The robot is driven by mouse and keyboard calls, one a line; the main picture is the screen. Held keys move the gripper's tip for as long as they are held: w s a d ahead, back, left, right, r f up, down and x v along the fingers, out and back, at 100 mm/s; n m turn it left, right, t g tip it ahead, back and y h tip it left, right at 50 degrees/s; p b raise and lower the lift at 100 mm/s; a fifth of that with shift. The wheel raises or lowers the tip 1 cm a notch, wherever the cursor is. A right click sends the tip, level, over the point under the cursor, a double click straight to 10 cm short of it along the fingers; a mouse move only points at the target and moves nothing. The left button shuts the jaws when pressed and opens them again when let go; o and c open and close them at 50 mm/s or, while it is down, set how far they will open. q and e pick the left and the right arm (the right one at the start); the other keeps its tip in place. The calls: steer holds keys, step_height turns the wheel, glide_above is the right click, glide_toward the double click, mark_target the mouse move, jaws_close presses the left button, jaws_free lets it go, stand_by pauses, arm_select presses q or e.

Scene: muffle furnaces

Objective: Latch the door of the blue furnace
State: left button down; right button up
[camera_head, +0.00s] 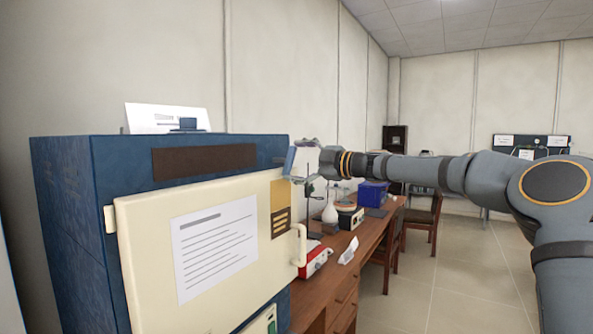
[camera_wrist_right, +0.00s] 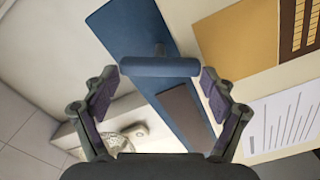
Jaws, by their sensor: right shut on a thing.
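The blue furnace (camera_head: 68,215) stands at the left of the head view. Its cream door (camera_head: 145,245) lies across its front, with a pale handle (camera_head: 301,245) at its right edge; whether it is fully closed I cannot tell. My right gripper (camera_head: 297,162) is at the furnace's upper right front corner. In the right wrist view a blue T-shaped latch handle (camera_wrist_right: 160,67) lies crosswise between the fingertips of this gripper (camera_wrist_right: 160,85), which is shut on it. The latch's seat is partly hidden. My left gripper is not in view.
A wooden bench (camera_head: 345,265) runs behind the furnace, holding a white flask (camera_head: 330,212), a red-and-white device (camera_head: 314,260) and a blue box (camera_head: 373,194). Chairs (camera_head: 424,217) stand beyond it. The floor (camera_head: 460,285) at right is open.

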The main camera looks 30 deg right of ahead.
steer(key=n+b, duration=0.1)
steer(key=n, duration=0.1)
steer(key=n+b, duration=0.1)
steer(key=n, duration=0.1)
steer(key=shift+a+f+b, duration=0.1)
steer(key=shift+f+b, duration=0.25)
steer(key=shift+b, duration=0.05)
steer(key=shift+r+n+b, duration=0.1)
steer(key=shift+n+b, duration=0.2)
steer(key=shift+n, duration=0.5)
steer(key=o, duration=1)
steer(key=shift+r, duration=0.1)
steer(key=v, duration=1.2)
